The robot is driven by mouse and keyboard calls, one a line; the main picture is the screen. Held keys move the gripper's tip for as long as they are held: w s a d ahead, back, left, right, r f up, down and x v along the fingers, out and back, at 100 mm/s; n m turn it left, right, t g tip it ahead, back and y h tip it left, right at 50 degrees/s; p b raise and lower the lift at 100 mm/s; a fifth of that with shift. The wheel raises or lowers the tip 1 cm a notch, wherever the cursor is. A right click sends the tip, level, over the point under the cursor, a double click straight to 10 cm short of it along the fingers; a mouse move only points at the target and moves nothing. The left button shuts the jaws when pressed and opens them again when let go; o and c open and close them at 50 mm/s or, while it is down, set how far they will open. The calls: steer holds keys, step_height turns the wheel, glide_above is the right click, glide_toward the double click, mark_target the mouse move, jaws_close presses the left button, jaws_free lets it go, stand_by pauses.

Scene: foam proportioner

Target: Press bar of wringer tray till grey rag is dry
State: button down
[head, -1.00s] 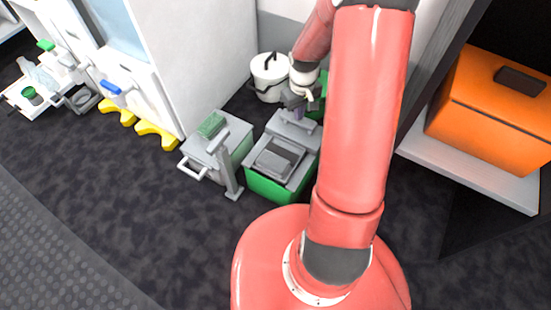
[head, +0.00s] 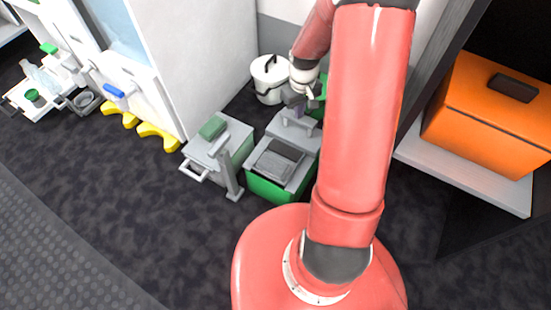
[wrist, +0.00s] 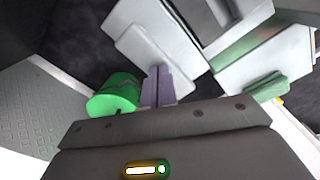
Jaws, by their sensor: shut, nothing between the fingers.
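The wringer tray (head: 262,187) is a green box with a grey top, standing on the floor left of my arm. The dark grey rag (head: 277,160) lies in its top opening, and a dark patch of it shows at the top of the wrist view (wrist: 208,12). The light grey bar (head: 293,127) spans the tray's back end; it is a broad pale plate in the wrist view (wrist: 150,38). My gripper (wrist: 158,76) is shut and empty, its purple fingers at the bar's near edge. I cannot tell whether they touch it.
A grey box with a green block (head: 212,128) and a white handle stands just left of the tray. A white lidded bucket (head: 268,80) is behind. A green canister (wrist: 115,95) is beside my fingers. An orange case (head: 490,110) sits on a shelf at right. Front floor is clear.

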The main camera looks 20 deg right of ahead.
step_height(320, 180, up, 8)
steer(key=p, duration=0.5)
steer(key=shift+f+p, duration=0.2)
steer(key=shift+p, duration=0.1)
